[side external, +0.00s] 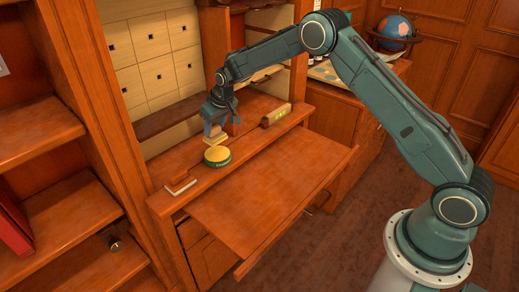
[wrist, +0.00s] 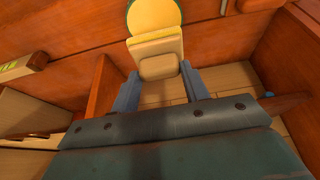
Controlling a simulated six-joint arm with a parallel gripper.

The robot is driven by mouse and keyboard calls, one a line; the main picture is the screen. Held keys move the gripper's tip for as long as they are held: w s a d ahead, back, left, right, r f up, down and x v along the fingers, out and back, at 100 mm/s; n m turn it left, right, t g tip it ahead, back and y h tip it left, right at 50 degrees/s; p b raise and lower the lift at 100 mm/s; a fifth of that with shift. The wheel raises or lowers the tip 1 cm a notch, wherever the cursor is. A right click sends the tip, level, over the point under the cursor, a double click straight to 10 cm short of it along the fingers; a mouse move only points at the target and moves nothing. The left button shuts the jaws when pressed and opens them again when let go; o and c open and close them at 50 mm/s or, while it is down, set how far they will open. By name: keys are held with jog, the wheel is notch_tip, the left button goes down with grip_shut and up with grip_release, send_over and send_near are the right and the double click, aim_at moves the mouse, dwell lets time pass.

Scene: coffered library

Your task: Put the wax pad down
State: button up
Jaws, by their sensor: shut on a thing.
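My gripper (side external: 213,127) is shut on the wax pad (side external: 216,138), a small cream and yellow block, above the desk's raised ledge. In the wrist view the pad (wrist: 157,48) sits between the two blue fingers (wrist: 158,88). A round tin with a yellow top and dark green side (side external: 217,156) stands on the ledge just below and in front of the pad. In the wrist view the pad overlaps the near part of the tin's yellow top (wrist: 153,14). I cannot tell whether pad and tin touch.
A wooden bar with a yellowish inset (side external: 275,115) lies right of the tin. A reddish block (side external: 178,178) and a pale angled piece (side external: 181,187) lie left. The desk's lower board (side external: 275,190) is bare. Small drawers (side external: 150,60) stand behind; a wooden upright (side external: 297,65) rises right.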

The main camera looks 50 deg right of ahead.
aim_at(217, 136)
jog(key=shift+f, duration=2.75)
jog(key=shift+f, duration=0.15)
jog(key=o, duration=0.9)
jog(key=shift+v, duration=6.1)
